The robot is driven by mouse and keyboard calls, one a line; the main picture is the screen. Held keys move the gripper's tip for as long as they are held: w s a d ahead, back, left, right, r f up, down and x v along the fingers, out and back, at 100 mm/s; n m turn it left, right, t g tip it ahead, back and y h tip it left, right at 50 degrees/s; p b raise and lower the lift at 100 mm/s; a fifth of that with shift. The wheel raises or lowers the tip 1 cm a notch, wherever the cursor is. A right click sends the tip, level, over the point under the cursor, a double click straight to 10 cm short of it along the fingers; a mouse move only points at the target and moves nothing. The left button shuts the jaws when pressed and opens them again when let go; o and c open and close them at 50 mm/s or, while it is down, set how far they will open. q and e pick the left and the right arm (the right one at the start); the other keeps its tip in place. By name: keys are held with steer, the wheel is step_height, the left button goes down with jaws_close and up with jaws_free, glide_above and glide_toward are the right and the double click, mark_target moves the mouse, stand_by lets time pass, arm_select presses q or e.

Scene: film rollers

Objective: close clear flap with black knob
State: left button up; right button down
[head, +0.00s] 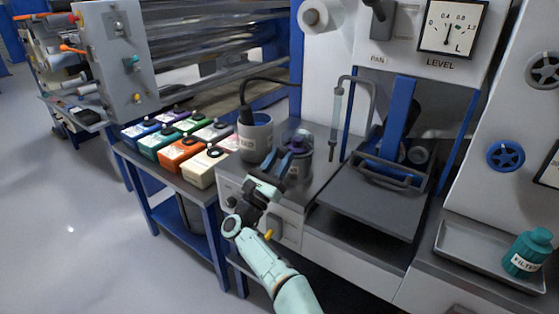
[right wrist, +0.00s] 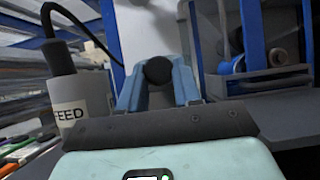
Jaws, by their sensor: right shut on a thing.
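My right gripper (head: 277,165) reaches in from the bottom with a mint-green arm, at the front of a dark pot (head: 300,172) on the grey machine top. In the right wrist view its two blue fingers are shut on a round black knob (right wrist: 158,71). In the head view the knob is hidden by the fingers. A faint, see-through shape, seemingly the clear flap (head: 299,138), shows at the top of the dark pot. Its edges and its angle are too unclear to tell. My left gripper is not in view.
A grey FEED pot (head: 255,140) with a black cable stands just left of the dark pot. Several coloured boxes (head: 180,150) sit on the bench at left. A grey tray (head: 370,207) with a handle lies at right, and a teal FILTER bottle (head: 528,254) stands far right.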

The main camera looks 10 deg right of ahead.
steer(key=shift+w+d+f, duration=0.15)
steer(key=shift+d+f, duration=0.05)
steer(key=shift+f, duration=0.3)
steer(key=c, duration=0.8)
jaws_free()
steer(key=shift+d, duration=0.1)
steer(key=shift+w, duration=0.15)
steer(key=shift+r, duration=0.15)
steer(key=shift+s+a+f, duration=0.25)
steer(key=shift+s+a, duration=0.15)
steer(key=shift+a, duration=0.05)
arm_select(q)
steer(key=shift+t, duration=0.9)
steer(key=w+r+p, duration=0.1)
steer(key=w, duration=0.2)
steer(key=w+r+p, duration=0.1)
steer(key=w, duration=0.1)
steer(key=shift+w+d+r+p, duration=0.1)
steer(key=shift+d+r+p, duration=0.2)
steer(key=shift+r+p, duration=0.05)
arm_select(e)
steer(key=v, duration=1.2)
steer(key=shift+s+f, duration=0.15)
steer(key=shift+f, duration=0.05)
